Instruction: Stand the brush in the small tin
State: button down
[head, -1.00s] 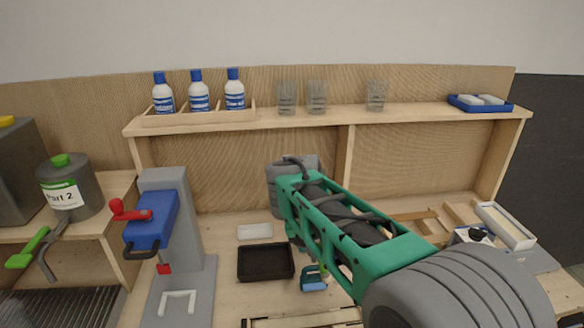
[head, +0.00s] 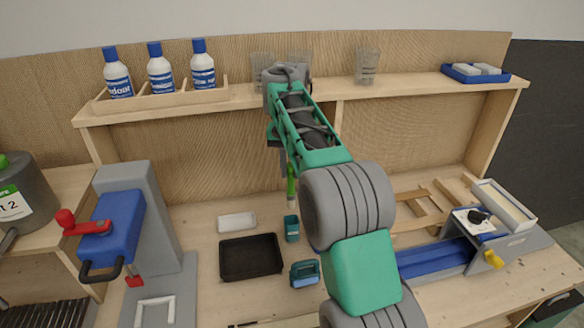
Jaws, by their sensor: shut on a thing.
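A green brush (head: 291,187) hangs upright below my gripper (head: 290,170), which is shut on it. The gripper's fingers are small and partly hidden by my arm. A small teal tin (head: 292,229) stands on the bench below the brush. The brush's lower end appears just above the tin's rim in the head view. I cannot tell whether it is exactly over the opening.
A black tray (head: 250,257), a white block (head: 237,222) and a teal-blue handled item (head: 304,273) lie near the tin. A blue-and-grey press (head: 117,225) stands left. The shelf (head: 240,101) above holds bottles and glasses.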

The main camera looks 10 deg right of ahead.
aim_at(291, 195)
jog(key=shift+d+f+b, duration=0.1)
jog(key=shift+f+b, duration=4.6)
jog(key=shift+f, duration=0.35)
jog(key=c, duration=1.2)
grip_release()
notch_tip(291, 195, up, 8)
jog(key=p, duration=0.7)
jog(key=shift+p, duration=0.3)
